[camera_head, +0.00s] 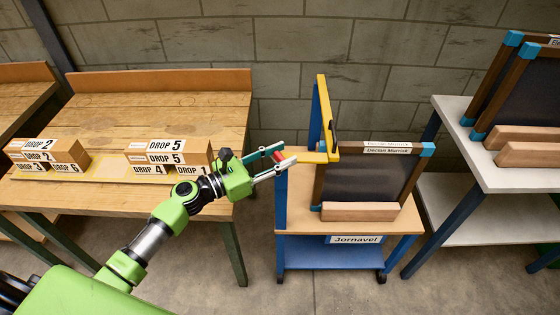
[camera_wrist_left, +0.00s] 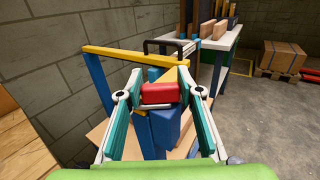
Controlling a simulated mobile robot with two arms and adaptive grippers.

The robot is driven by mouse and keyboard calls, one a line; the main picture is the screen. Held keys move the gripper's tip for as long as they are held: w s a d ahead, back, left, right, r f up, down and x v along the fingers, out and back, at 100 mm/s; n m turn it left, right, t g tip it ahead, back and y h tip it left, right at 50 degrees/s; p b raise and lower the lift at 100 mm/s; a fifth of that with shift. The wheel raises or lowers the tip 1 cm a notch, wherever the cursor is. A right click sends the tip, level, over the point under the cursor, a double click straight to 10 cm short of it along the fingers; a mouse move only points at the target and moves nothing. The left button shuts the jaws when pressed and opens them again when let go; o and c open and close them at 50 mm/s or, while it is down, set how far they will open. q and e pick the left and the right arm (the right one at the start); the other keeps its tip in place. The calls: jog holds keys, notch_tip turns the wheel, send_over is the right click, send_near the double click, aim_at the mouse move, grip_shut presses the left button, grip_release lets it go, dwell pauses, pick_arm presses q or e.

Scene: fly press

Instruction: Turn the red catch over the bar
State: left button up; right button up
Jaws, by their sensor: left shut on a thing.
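The red catch (camera_head: 279,157) is a small red block at the near end of the yellow bar (camera_head: 328,112), on the blue post of a cart. It also shows in the left wrist view (camera_wrist_left: 159,93), with a yellow piece just behind it. My left gripper (camera_head: 280,160) reaches in from the left and is shut on the red catch. In the left wrist view its two fingers (camera_wrist_left: 160,86) flank the catch on both sides. I cannot tell whether the catch lies across the bar. My right gripper is not in view.
The blue cart (camera_head: 300,257) carries a dark framed board (camera_head: 360,177) and a wooden block (camera_head: 360,211). A wooden table (camera_head: 165,110) with labelled boxes (camera_head: 170,150) stands on the left. A grey shelf (camera_head: 500,110) with boards stands on the right. A grey wall is behind.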

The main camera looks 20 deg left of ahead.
pick_arm(q)
jog(key=m+g+h+b, duration=0.2)
jog(key=g+b, duration=0.1)
jog(key=m+g+h+b, duration=0.2)
jog(key=m+g+b, duration=0.1)
jog(key=shift+w+f+h, duration=0.2)
jog(key=shift+h, duration=0.2)
jog(key=shift+s+d+r+m+g+h+b, duration=0.15)
jog(key=shift+m+g+h+b, duration=0.1)
jog(key=shift+m+g+b, duration=0.35)
jog(key=shift+w+a+r+m+g+h+b, duration=0.1)
jog(key=shift+m+g+h+b, duration=0.2)
jog(key=shift+g+b, duration=0.5)
jog(key=o, duration=1.1)
jog(key=shift+d, duration=0.1)
jog(key=v, duration=1.2)
